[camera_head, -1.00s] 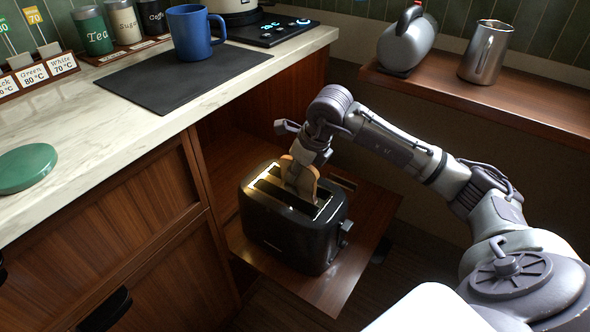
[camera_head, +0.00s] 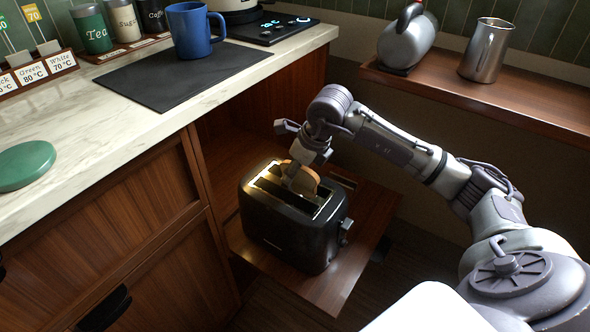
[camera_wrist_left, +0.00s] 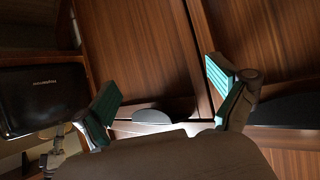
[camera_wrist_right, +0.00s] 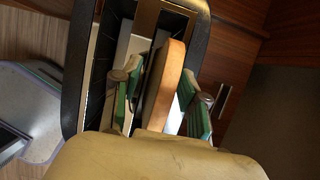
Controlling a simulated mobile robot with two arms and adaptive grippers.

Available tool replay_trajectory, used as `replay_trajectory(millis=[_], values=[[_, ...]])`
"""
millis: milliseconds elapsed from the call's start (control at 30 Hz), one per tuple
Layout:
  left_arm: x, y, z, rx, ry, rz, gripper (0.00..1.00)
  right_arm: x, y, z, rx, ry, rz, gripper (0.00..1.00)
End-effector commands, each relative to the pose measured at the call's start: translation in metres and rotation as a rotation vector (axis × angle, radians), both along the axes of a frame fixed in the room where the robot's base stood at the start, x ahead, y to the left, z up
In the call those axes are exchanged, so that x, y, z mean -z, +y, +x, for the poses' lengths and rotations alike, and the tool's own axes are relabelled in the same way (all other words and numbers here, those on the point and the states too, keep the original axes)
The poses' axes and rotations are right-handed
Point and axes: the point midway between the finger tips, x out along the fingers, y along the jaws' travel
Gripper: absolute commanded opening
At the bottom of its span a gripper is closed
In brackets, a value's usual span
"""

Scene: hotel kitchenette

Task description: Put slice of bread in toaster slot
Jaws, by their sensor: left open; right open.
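The black toaster (camera_head: 285,235) stands on a low wooden shelf, its slots facing up. The slice of bread (camera_head: 309,183) stands on edge in the slot farther from me, its upper part sticking out; how deep it sits is hidden. My right gripper (camera_head: 298,172) is over that slot. My left gripper (camera_wrist_left: 162,82) is open and empty in front of wooden cabinet fronts; the toaster (camera_wrist_left: 40,100) shows at that view's left.
The low pull-out shelf (camera_head: 335,290) has a little bare room around the toaster. The marble counter (camera_head: 90,150) at the left holds a dark mat, a blue mug (camera_head: 193,32) and a green lid (camera_head: 26,166). A kettle and a steel pitcher (camera_head: 486,52) stand on the back ledge.

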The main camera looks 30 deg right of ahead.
Motion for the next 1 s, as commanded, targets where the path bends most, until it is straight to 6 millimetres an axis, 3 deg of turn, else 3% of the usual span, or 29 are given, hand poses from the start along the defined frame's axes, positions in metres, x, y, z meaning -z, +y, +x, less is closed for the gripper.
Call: replay_trajectory(millis=[267,700,1000], values=[[-0.001,0.0,0.0,-0.001,-0.002,0.0,0.96,-0.015,-0.003,-0.005,0.0,-0.001,0.0,0.44],[0.0,0.0,0.0,-0.001,-0.001,0.0,0.96,-0.096,-0.015,-0.035,0.001,-0.003,-0.001,0.44],[0.0,0.0,0.0,0.0,-0.001,0.0,0.96,-0.112,-0.017,-0.042,0.0,0.0,0.0,0.44]])
